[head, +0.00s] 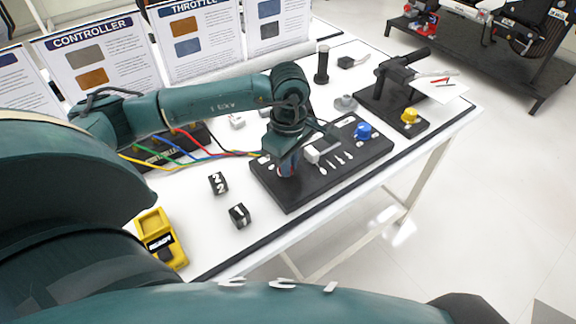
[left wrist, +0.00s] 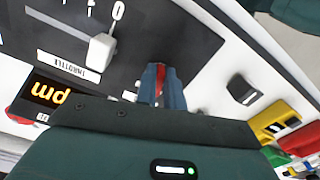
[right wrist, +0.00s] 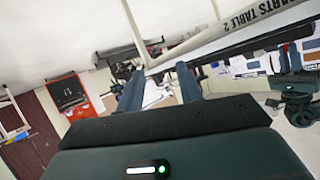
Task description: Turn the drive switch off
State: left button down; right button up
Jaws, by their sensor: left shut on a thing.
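The black control panel (head: 297,195) lies on the white table, and it fills the upper left of the left wrist view (left wrist: 170,35). My left gripper (head: 286,168) is down at the panel's near left part. In the left wrist view its two fingers (left wrist: 161,88) are shut on a narrow red piece (left wrist: 160,77), which looks like the drive switch. The fingers hide most of it, so I cannot tell its position. A white throttle lever (left wrist: 101,50) stands beside them. My right gripper (right wrist: 158,88) is open and empty, away from the panel.
Two black blocks (head: 218,183) and a yellow meter (head: 160,238) lie to the left. Coloured wires (head: 180,152) run behind. A yellow knob (head: 409,116) is on a stand at right.

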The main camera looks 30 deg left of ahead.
pick_arm(q)
jog(key=shift+w+n+b, duration=0.15)
jog(key=shift+n+b, duration=0.25)
jog(key=shift+n, duration=1.1)
jog(key=c, duration=1.5)
grip_release()
notch_tip(320, 180, up, 13)
jog(key=shift+r, duration=0.15)
